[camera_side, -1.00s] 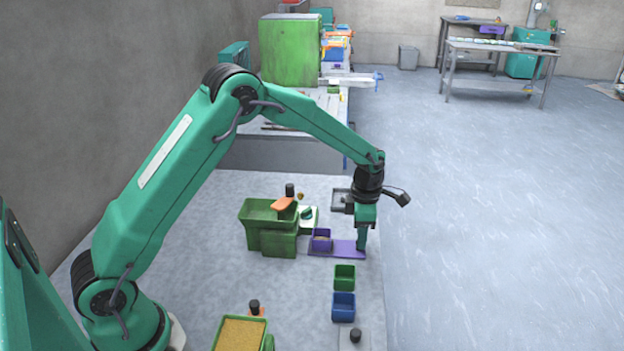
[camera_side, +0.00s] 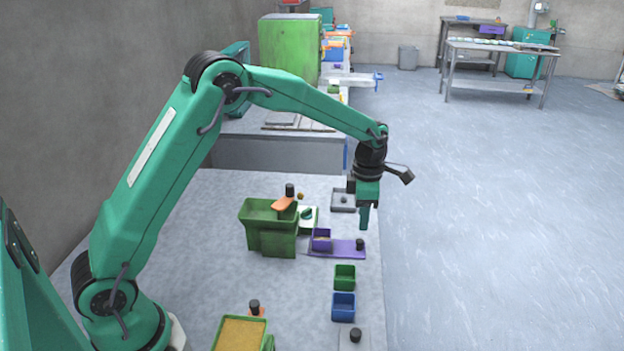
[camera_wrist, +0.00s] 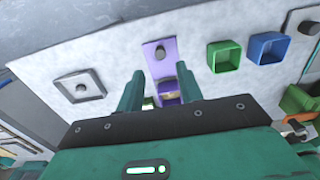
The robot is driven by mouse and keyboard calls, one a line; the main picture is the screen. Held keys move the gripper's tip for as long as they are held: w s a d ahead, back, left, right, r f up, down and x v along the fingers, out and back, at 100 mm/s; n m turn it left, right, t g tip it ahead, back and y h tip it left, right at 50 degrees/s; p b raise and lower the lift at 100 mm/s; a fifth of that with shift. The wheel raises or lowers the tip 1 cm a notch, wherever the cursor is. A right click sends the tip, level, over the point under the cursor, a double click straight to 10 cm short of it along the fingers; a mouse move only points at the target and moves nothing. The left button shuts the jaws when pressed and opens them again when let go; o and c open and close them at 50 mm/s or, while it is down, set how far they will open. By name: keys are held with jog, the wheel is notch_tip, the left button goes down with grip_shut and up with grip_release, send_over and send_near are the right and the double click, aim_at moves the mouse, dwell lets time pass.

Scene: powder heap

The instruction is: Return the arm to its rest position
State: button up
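My gripper (camera_side: 364,218) hangs pointing down above the work table, over the far side of the purple scoop's handle. In the wrist view my gripper (camera_wrist: 159,92) has its two green fingers spread apart with nothing between them. The purple scoop (camera_side: 340,248) lies on the table below, with a dark knob (camera_side: 360,244) at its right end and a box-like cup (camera_side: 321,240) at its left end. The scoop also shows beyond the fingers in the wrist view (camera_wrist: 158,62). The gripper and the scoop are apart.
A green hopper (camera_side: 270,213) stands left of the scoop. A green cup (camera_side: 344,282) and a blue cup (camera_side: 343,313) stand nearer. A grey square tray (camera_side: 337,206) lies behind the gripper. A powder-filled green bin (camera_side: 239,335) is at the front. Open floor lies right of the table.

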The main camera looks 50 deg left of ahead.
jog(key=shift+r, duration=0.1)
jog(key=shift+s+a+r+m, duration=0.1)
jog(key=shift+s+r+m, duration=0.25)
jog(key=shift+r, duration=0.2)
jog(key=s+a+r+m+t, duration=0.2)
jog(key=s+r+m+t, duration=0.1)
jog(key=s+r+m, duration=0.95)
jog(key=s+a+r+m+t, duration=0.1)
jog(key=s+r+m+t, duration=0.1)
jog(key=s+m, duration=1.1)
jog(key=shift+s+a+m+t, duration=0.3)
jog(key=shift+s+m, duration=0.1)
jog(key=shift+s, duration=1.6)
